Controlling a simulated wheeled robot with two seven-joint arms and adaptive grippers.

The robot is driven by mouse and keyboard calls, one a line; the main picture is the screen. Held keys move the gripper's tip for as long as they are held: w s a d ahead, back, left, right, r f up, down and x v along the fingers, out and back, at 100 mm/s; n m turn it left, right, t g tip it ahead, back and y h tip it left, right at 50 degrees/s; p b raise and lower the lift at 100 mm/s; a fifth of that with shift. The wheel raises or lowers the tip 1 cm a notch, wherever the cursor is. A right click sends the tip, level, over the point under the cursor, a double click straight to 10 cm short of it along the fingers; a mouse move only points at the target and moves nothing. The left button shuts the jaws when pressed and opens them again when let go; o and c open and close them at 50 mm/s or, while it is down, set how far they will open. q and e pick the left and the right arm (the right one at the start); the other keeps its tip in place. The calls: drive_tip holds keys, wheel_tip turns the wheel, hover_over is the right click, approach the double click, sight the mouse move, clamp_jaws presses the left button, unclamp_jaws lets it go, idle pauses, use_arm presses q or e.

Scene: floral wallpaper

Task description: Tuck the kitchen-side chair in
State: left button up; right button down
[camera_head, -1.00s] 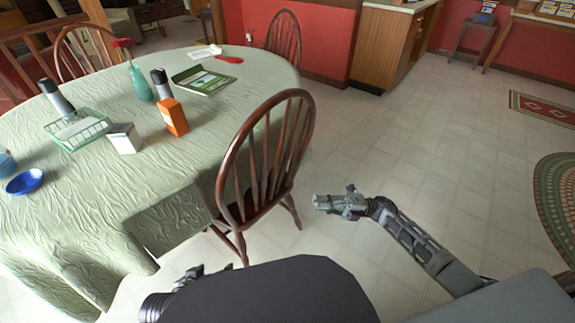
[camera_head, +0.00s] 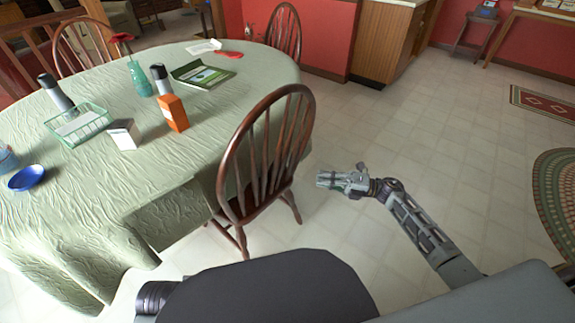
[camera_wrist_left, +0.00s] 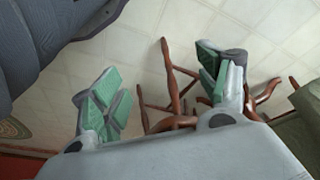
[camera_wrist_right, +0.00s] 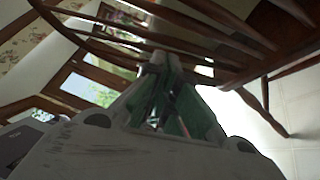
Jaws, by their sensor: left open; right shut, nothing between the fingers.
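A brown wooden chair (camera_head: 232,172) with a rounded spindle back stands at the near right side of the oval table (camera_head: 100,210). Its seat front is by the hanging cloth; its legs are on the floor. My right gripper (camera_head: 322,179) is shut and empty, to the right of the chair back and apart from it in the head view. In the right wrist view, my right gripper (camera_wrist_right: 172,88) shows with chair spindles (camera_wrist_right: 200,38) beyond it. My left gripper (camera_wrist_left: 160,90) is open and empty, with wooden chair legs (camera_wrist_left: 168,85) beyond and between its fingers.
A second chair (camera_head: 284,30) stands at the table's far right and a third (camera_head: 82,45) at the far left. An orange carton (camera_head: 173,113), a green basket (camera_head: 78,127) and a blue bowl (camera_head: 26,178) are on the table.

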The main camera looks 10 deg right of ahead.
sight(283, 160)
drive_tip(key=shift+a, duration=0.15)
use_arm(q)
drive_tip(key=shift+s+d+r+b, duration=0.1)
drive_tip(key=shift+d+r+b, duration=0.1)
drive_tip(key=shift+r+b, duration=0.35)
drive_tip(key=shift+d+r+b, duration=0.2)
drive_tip(key=shift+r+b, duration=0.15)
drive_tip(key=shift+b, duration=0.25)
use_arm(e)
drive_tip(key=w+d+x, duration=0.1)
drive_tip(key=w+x, duration=0.1)
drive_tip(key=x, duration=1)
drive_tip(key=shift+w+a+r, duration=0.15)
drive_tip(key=shift+w+r, duration=0.1)
drive_tip(key=shift+w, duration=0.25)
use_arm(q)
drive_tip(key=shift+t, duration=0.3)
drive_tip(key=shift+w+d+f+h+b, duration=0.15)
drive_tip(key=shift+d+f+b, duration=0.05)
drive_tip(key=shift+f, duration=0.2)
drive_tip(key=shift+w+d+f+h+b, duration=0.1)
drive_tip(key=shift+d+f+h+b, duration=0.05)
drive_tip(key=shift+f, duration=0.25)
use_arm(e)
drive_tip(key=shift+w+a+r, duration=0.1)
drive_tip(key=shift+w+a, duration=0.2)
drive_tip(key=shift+w, duration=0.2)
drive_tip(key=shift+w+a+r, duration=0.15)
drive_tip(key=shift+w+a, duration=0.1)
drive_tip(key=shift+w, duration=0.25)
